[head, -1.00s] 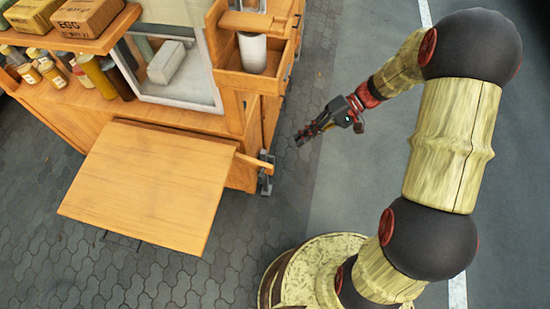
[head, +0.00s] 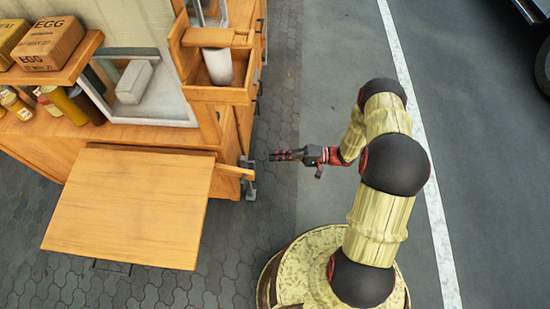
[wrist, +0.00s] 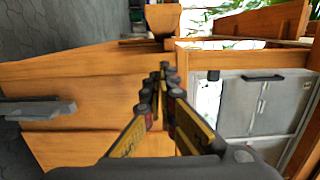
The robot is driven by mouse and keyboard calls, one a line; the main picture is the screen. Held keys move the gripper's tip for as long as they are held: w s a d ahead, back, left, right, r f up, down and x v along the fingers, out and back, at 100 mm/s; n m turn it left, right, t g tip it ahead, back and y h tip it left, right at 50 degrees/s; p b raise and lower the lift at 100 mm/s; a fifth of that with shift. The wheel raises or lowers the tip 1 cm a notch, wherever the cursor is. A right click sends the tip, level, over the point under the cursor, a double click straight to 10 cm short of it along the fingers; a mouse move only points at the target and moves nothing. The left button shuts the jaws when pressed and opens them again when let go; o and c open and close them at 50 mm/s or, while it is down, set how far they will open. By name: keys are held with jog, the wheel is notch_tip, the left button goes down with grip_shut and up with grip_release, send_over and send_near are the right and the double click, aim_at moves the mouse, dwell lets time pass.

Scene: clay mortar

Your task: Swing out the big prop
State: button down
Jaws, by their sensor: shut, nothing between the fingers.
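A wooden bar (head: 235,171), which looks like the big prop, juts from the cart's corner beside the fold-out board (head: 125,205). I cannot tell from these views whether it bears the board. My gripper (head: 273,155) is shut and empty, just right of the cart's corner and apart from the bar in the head view. In the wrist view my closed fingers (wrist: 160,75) point at the wooden cart side. A wooden block end (wrist: 163,18) shows beyond them; I cannot tell if it is the same bar.
A grey metal bracket (head: 249,180) sits low at the cart's corner and shows in the wrist view (wrist: 38,110). Grey cabinet doors (wrist: 265,100) fill the right of the wrist view. A wooden box with a white roll (head: 218,66) is above. Open pavement lies right of the cart.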

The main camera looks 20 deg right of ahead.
jog(key=s+a+b, duration=0.1)
jog(key=a, duration=0.7)
jog(key=shift+s+a, duration=0.35)
